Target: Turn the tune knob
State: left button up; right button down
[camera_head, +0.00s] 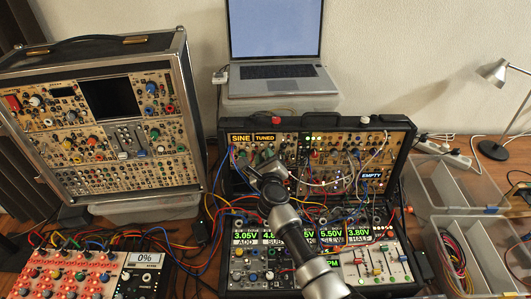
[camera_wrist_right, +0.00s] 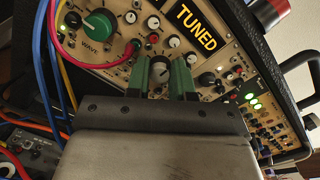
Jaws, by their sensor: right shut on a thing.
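The tune knob (camera_wrist_right: 159,71) is a small dark round knob with a light pointer mark, on the panel below the lit yellow TUNED label (camera_wrist_right: 195,28). My right gripper (camera_wrist_right: 160,78) has its two green fingers on either side of this knob and is shut on it. In the head view my right gripper (camera_head: 270,170) reaches the upper panel of the black synth case (camera_head: 330,123), under the yellow TUNED display (camera_head: 265,138). It hides the knob there. My left gripper is not in view.
A large green knob (camera_wrist_right: 101,22) with a pink cable near it sits left of the gripper. Patch cables (camera_head: 345,182) hang across the case. Another synth case (camera_head: 110,130) stands left, a laptop (camera_head: 277,72) behind, and clear bins (camera_head: 450,190) right.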

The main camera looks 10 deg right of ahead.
jog(key=shift+f+n, duration=0.1)
jog(key=shift+n, duration=0.2)
jog(key=c, duration=1)
grip_release()
jog(key=s, duration=0.3)
jog(key=s+p, duration=0.1)
jog(key=s, duration=0.3)
jog(key=s+a, duration=0.1)
jog(key=s, duration=0.2)
jog(key=shift+s+a+r+p, duration=0.1)
jog(key=shift+s+r+p, duration=0.2)
jog(key=shift+s, duration=0.1)
jog(key=shift+f, duration=0.1)
